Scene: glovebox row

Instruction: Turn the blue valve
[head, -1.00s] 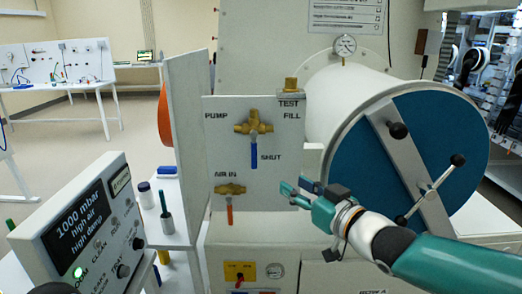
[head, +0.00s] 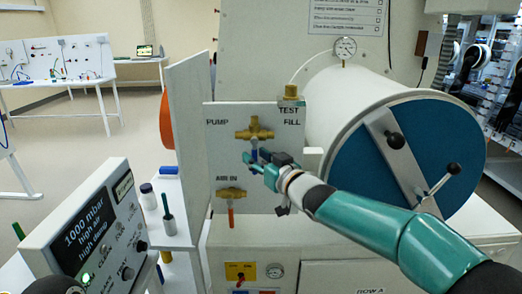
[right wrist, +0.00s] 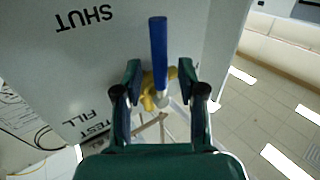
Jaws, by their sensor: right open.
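The blue valve has a brass body (head: 254,129) on the white panel (head: 218,157), and its blue handle (head: 254,154) hangs downward, partly hidden by my right gripper in the head view. My right gripper (head: 262,163) is at the handle, coming in from the right. In the right wrist view the blue handle (right wrist: 158,50) stands between the two open fingers of the gripper (right wrist: 160,85), with a gap on each side. The brass body (right wrist: 158,88) shows behind them. My left gripper is not in view.
A second brass valve (head: 231,193) with an orange handle sits below, by the AIR IN label. A round blue door (head: 370,165) with a clamp bar is at the right. A display box (head: 90,235) stands at front left, near several bottles.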

